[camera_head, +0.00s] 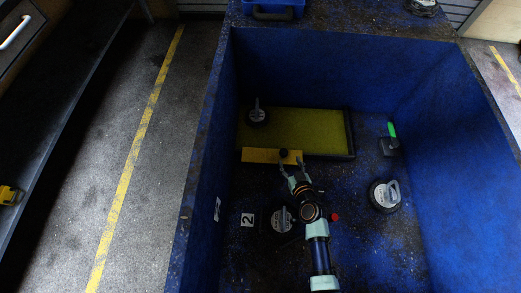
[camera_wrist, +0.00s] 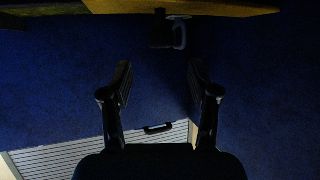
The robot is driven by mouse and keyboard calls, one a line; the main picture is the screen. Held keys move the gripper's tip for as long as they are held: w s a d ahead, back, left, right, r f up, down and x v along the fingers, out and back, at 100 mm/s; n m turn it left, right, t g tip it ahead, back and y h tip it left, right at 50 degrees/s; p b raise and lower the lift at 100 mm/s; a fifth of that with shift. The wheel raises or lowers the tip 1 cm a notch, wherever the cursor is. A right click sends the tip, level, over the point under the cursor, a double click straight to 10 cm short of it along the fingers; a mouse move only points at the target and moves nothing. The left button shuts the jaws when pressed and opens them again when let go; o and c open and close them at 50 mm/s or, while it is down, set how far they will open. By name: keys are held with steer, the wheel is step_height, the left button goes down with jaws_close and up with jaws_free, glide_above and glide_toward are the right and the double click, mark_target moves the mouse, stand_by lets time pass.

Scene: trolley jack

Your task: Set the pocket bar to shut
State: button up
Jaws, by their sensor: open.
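A flat yellow bar (camera_head: 256,155), which looks like the pocket bar, lies along the front edge of a yellow-green panel (camera_head: 305,130) on the bin floor. A small dark knob (camera_head: 284,153) stands on the bar toward its right end. My gripper (camera_head: 291,164) is close to the knob on its near side, with its fingers apart. In the wrist view my gripper (camera_wrist: 160,82) is open with nothing between the fingers. The yellow bar (camera_wrist: 220,9) crosses the top there, and the dark knob (camera_wrist: 160,30) hangs from it, beyond the fingertips.
Round grey handled pieces stand at the panel's left (camera_head: 257,116), beside my arm (camera_head: 281,220) and at right (camera_head: 385,195). A black block (camera_head: 388,147) with a green handle is right of the panel. A small red piece (camera_head: 335,216) lies nearby. Blue walls (camera_head: 300,65) enclose the floor.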

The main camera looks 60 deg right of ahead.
mark_target(284, 152)
steer(key=b+x, duration=0.2)
steer(key=x, duration=0.5)
steer(key=shift+w+d+f, duration=0.1)
steer(key=shift+w+f, duration=0.1)
steer(key=shift+c, duration=0.4)
jaws_close()
